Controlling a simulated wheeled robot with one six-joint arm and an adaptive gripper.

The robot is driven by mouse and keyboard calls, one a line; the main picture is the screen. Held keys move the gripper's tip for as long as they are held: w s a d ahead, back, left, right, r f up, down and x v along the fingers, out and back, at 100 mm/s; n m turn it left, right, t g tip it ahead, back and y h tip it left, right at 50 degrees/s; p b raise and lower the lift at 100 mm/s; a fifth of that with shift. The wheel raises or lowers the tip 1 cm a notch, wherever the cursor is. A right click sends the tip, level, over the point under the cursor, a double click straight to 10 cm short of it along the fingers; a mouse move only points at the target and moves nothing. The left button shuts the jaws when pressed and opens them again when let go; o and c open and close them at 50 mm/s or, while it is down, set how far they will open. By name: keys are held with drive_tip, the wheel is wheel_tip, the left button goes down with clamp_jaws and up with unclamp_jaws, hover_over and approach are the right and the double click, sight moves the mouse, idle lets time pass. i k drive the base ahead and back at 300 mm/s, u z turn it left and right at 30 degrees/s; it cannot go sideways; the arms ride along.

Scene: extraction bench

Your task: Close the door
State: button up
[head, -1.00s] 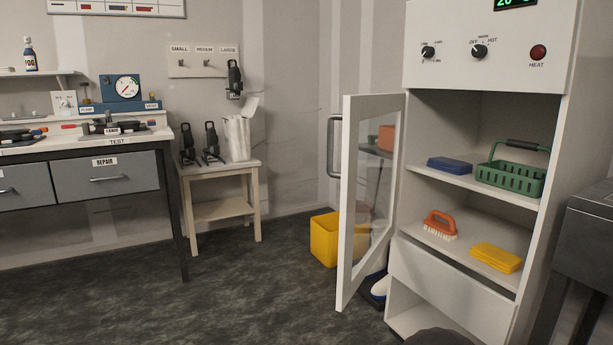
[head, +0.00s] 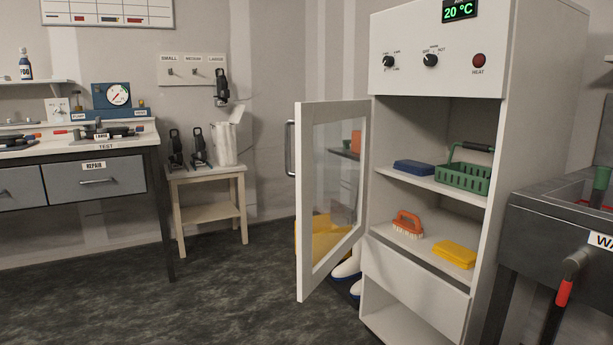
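The white-framed glass door (head: 304,230) of the tall white cabinet (head: 425,90) stands wide open. It is hinged at the cabinet's left side and swings out to the left and toward me. A dark bar handle (head: 290,149) is on the door's outer edge. Inside the open cabinet are a blue sponge or cloth (head: 414,167), a green basket (head: 463,178), an orange brush (head: 407,223) and a yellow cloth (head: 455,254). My gripper is not in view.
A yellow bin (head: 325,240) and white boots (head: 347,265) sit behind the door. A dark sink bench (head: 530,235) stands at the right, with a red-marked handle (head: 564,292) before it. A small table (head: 208,210) is left. Floor in front of the door is clear.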

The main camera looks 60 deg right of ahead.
sight(308, 114)
drive_tip(key=i, duration=1.4)
drive_tip(key=z, duration=1.2)
drive_tip(key=k, duration=0.9)
drive_tip(key=z, duration=2)
drive_tip(key=i, duration=0.3)
